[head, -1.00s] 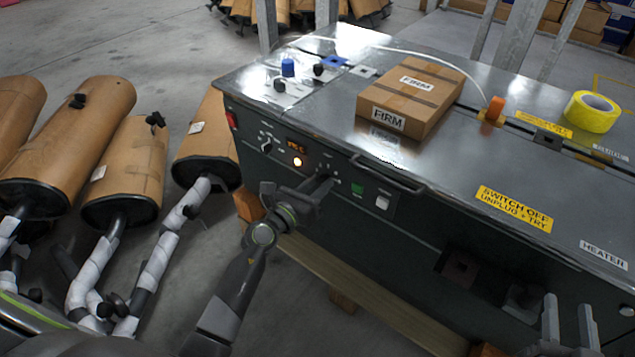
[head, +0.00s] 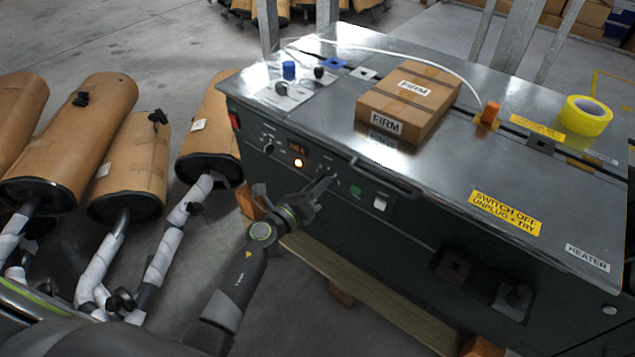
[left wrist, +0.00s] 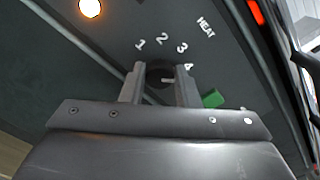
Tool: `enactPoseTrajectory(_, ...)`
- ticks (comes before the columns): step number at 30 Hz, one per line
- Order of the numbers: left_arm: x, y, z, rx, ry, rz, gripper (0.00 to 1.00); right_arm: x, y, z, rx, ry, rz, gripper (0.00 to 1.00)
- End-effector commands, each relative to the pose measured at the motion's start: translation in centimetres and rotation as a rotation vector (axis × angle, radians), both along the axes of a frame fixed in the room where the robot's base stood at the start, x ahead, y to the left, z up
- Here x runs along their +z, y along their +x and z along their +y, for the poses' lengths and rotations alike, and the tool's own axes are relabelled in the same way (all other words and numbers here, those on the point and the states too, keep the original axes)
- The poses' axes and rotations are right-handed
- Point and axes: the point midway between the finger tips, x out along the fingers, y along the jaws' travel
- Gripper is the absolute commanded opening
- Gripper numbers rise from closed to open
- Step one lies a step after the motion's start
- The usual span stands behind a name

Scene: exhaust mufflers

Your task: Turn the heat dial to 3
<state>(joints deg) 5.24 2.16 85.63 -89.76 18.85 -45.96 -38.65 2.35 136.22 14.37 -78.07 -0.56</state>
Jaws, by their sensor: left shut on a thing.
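The heat dial (left wrist: 160,74) is a dark round knob on the front panel of the dark grey heater (head: 420,215). White numbers 1 to 4 and the word HEAT stand around it in the left wrist view. My left gripper (head: 329,181) is shut on the dial, with one finger on each side; it also shows in the left wrist view (left wrist: 160,85). A short pale mark shows on the knob between the fingers, but I cannot tell for sure which number it points at. In the head view the gripper mostly hides the dial. My right gripper is not in view.
A lit orange lamp (head: 298,163), another knob (head: 268,148), a green button (head: 356,190) and a handle bar (head: 385,178) are near the dial. A FIRM carton (head: 410,98) and yellow tape (head: 585,115) lie on top. Wrapped mufflers (head: 135,165) stand left.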

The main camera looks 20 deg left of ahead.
Motion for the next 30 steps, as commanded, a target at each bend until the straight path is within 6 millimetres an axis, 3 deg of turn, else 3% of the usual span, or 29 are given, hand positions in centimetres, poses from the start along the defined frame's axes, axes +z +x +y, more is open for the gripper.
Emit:
enactPoseTrajectory(18,0.0,0.0,0.1,0.002,-0.523,0.193,0.06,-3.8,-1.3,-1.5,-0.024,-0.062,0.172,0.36)
enactPoseTrajectory(30,-0.2,0.0,0.2,0.003,-0.737,0.271,0.06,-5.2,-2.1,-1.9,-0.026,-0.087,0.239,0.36)
